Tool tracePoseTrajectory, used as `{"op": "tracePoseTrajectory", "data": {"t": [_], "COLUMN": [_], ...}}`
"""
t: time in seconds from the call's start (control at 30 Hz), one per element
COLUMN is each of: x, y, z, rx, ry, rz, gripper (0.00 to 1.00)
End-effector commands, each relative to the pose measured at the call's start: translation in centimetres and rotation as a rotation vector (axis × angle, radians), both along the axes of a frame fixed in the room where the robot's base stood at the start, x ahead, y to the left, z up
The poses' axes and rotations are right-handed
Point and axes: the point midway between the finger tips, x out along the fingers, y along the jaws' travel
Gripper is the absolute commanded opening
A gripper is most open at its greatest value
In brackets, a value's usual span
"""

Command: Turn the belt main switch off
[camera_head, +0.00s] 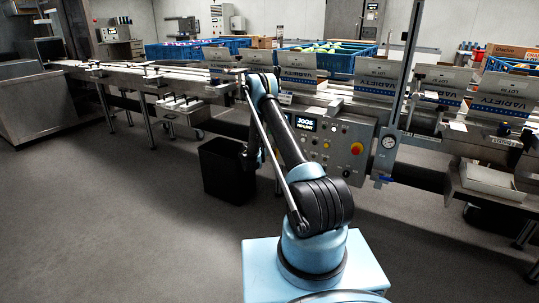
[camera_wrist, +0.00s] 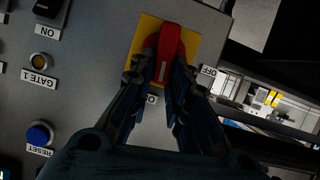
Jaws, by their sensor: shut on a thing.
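The belt main switch is a red rotary handle (camera_wrist: 170,40) on a yellow plate (camera_wrist: 142,35), seen in the wrist view. Its white mark points down in the picture, towards a partly hidden label that starts with "O". The "OFF" label (camera_wrist: 209,71) is to the right of the handle. My gripper (camera_wrist: 166,66) is shut on the red handle, one finger on each side. In the head view my arm hides the gripper, and I cannot make out this switch there.
The control panel (camera_head: 337,160) stands at the belt's front. In the wrist view, the GATE 1 button (camera_wrist: 39,60) and blue RESET button (camera_wrist: 39,134) are left of the switch. A black bin (camera_head: 226,172) stands left of my arm. The floor at left is clear.

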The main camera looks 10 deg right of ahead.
Motion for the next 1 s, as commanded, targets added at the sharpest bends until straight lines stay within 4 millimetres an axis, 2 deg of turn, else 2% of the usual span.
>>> {"op": "tracePoseTrajectory", "data": {"t": [1.0], "x": [1.4], "y": [2.0], "z": [-1.6], "rx": [-0.701], "ry": [0.54], "rz": [0.002], "gripper": [0.0]}}
